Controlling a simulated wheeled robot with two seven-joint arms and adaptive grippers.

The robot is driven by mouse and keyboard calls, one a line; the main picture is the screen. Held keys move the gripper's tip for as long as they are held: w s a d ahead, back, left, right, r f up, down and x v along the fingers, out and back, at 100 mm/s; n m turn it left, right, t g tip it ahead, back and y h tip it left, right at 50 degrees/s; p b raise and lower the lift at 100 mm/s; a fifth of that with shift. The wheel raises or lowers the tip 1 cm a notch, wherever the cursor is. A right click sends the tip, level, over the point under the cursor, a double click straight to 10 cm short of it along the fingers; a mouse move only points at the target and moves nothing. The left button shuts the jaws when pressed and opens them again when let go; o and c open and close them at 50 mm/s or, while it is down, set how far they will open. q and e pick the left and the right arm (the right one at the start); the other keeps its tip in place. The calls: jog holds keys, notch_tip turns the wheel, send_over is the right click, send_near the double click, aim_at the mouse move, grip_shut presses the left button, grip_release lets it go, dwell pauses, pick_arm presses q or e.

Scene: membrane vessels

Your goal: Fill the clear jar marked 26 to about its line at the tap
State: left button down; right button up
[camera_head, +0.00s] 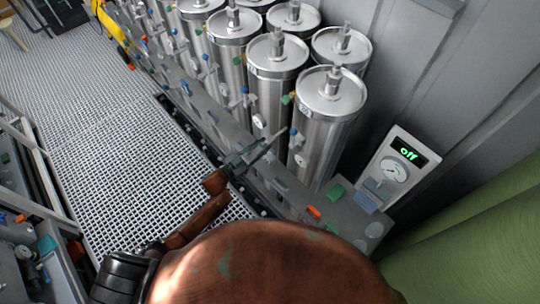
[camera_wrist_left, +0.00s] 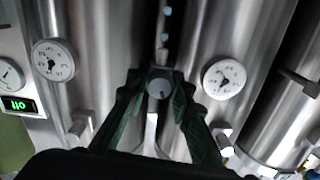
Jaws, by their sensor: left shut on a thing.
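My left gripper (camera_head: 268,146) reaches the front of the row of steel membrane vessels (camera_head: 325,130). In the left wrist view its dark green fingers (camera_wrist_left: 160,92) are shut on a round grey knob (camera_wrist_left: 160,84), which sits between two vessels. A pale, upright part (camera_wrist_left: 151,132) shows below the knob, between the fingers. I cannot make out a clear jar, a number 26 or a fill line in either view. My right gripper is not in view.
Round white gauges (camera_wrist_left: 53,61) and (camera_wrist_left: 224,79) flank the fingers. A grey panel (camera_head: 398,166) with a dial and a green "off" display stands at the right. A manifold (camera_head: 215,120) with coloured valves runs along the vessels. Grated floor (camera_head: 110,150) lies open at the left.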

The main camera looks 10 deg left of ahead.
pick_arm(q)
jog(key=shift+r+n+p, duration=0.15)
jog(key=shift+n+p, duration=0.5)
jog(key=shift+n, duration=0.25)
jog(key=n+p, duration=0.1)
jog(key=n, duration=0.1)
jog(key=shift+n, duration=0.3)
jog(key=shift+n+p, duration=0.55)
jog(key=shift+n, duration=0.55)
jog(key=n, duration=0.3)
jog(key=shift+p, duration=0.35)
jog(key=n, duration=0.3)
dwell(4.6)
